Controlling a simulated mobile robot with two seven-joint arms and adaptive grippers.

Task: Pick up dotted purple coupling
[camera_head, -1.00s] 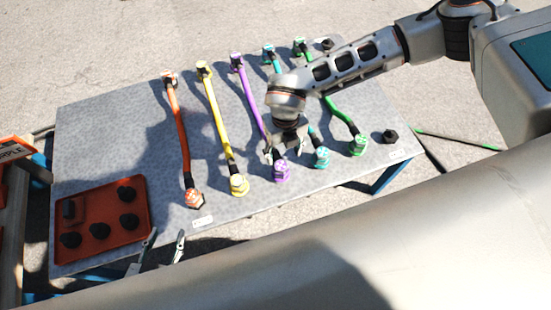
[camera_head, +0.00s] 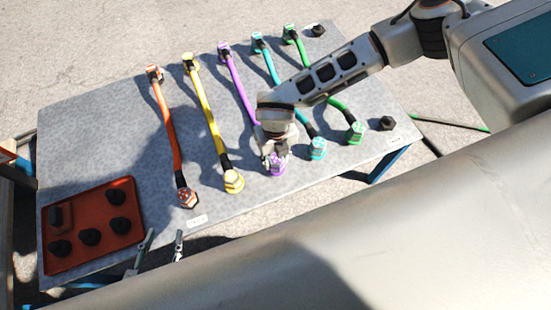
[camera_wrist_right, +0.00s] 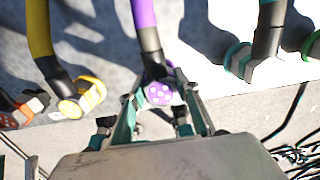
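The dotted purple coupling (camera_head: 277,164) is the near end of the purple cable (camera_head: 240,90), at the table's front edge. In the right wrist view its dotted face (camera_wrist_right: 158,93) lies between my right gripper's fingers (camera_wrist_right: 159,100). In the head view my right gripper (camera_head: 269,158) is down at the coupling and partly covers it. Its fingers look spread on either side of the coupling; contact is not clear. My left gripper (camera_head: 158,246) is open and empty at the table's front edge, near the red tray.
Orange (camera_head: 168,130), yellow (camera_head: 208,120), teal (camera_head: 285,85) and green (camera_head: 320,90) cables lie on the grey table (camera_head: 90,130) beside the purple one. A red tray (camera_head: 67,222) with several black pieces is at the left. A black piece (camera_head: 387,123) lies at the right.

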